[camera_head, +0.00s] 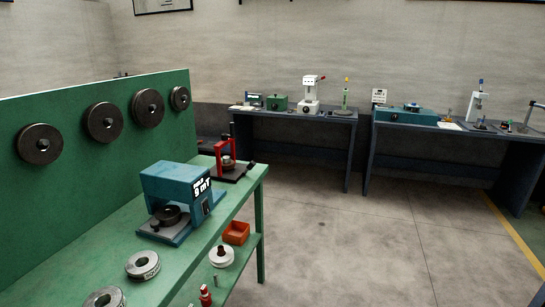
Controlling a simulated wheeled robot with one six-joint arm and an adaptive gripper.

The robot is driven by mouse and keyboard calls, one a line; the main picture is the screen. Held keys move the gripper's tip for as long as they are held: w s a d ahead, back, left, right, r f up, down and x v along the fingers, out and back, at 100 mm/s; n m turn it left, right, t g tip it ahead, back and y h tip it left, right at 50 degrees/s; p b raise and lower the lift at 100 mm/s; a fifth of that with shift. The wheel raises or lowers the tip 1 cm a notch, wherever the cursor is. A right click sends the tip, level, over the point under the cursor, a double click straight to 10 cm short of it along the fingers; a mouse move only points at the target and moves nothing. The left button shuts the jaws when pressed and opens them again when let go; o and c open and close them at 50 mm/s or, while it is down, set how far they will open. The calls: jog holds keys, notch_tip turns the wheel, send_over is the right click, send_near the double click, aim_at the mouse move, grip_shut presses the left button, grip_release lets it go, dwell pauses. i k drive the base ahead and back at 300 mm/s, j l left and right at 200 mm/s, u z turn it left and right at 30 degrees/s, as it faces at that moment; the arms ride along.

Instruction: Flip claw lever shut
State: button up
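I cannot make out a claw lever for certain in this view, nor whether one is open or shut. A blue machine (175,184) with a lit display on its side stands on the green bench (110,238), with a dark round part on its base plate. Behind it on the bench is a red-framed device (222,156) on a dark base. My gripper is not in view.
Several dark discs hang on the green panel (75,152). Metal rings (143,265) lie on the bench; an orange bin (236,233) sits on its lower shelf. Dark tables (460,138) with instruments line the back wall. The floor (350,235) at right is clear.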

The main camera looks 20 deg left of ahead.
aim_at(250, 166)
jog(key=i+j+u, duration=0.1)
jog(key=i+u, duration=0.2)
jog(key=i, duration=0.3)
jog(key=i+u, duration=0.25)
jog(key=i, duration=0.35)
jog(key=i+l+u, duration=0.3)
jog(key=i, duration=0.25)
jog(key=i+u, duration=0.15)
jog(key=i, duration=0.25)
